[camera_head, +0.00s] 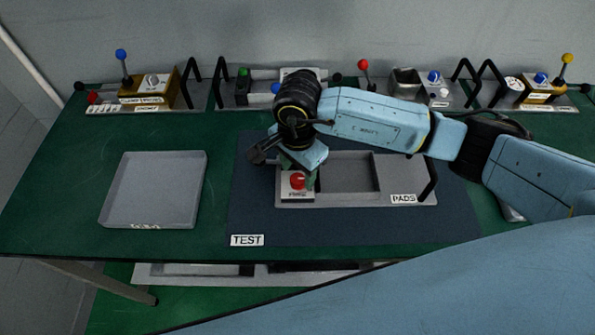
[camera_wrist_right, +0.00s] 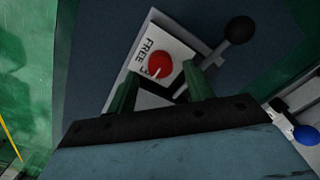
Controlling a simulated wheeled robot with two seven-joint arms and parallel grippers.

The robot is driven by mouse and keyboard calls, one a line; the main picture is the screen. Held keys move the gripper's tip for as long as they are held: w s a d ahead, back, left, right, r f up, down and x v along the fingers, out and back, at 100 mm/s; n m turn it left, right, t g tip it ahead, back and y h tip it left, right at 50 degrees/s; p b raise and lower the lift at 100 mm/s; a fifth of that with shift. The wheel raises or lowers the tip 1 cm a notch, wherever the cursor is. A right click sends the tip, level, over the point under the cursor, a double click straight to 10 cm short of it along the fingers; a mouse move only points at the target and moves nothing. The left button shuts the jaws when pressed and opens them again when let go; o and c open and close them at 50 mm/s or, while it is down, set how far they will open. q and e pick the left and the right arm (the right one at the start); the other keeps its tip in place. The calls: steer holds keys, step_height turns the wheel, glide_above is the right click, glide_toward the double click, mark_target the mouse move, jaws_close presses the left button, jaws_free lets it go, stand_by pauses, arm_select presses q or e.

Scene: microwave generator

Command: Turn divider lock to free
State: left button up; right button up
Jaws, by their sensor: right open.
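The divider lock is a red round knob (camera_head: 297,181) on a light plate (camera_head: 297,195) at the left end of a grey tray unit on the dark mat. In the right wrist view the red knob (camera_wrist_right: 160,64) has a pale pointer line, and its plate (camera_wrist_right: 150,45) reads "FREE". My right gripper (camera_head: 299,172) is above this plate, pointing down. In the right wrist view its two green fingers (camera_wrist_right: 160,88) are apart, with the knob just beyond their tips. I cannot tell whether they touch it. My left gripper is not in view.
The grey unit has a recess (camera_head: 347,172) and a "PADS" label (camera_head: 403,199). A dark ball-ended lever (camera_wrist_right: 238,30) stands beside the knob. An empty grey tray (camera_head: 155,188) lies left. Several lever and knob modules line the back edge. The mat's front (camera_head: 340,228) is clear.

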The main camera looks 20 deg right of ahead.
mark_target(298, 181)
steer(key=shift+f, duration=1.15)
steer(key=c, duration=1)
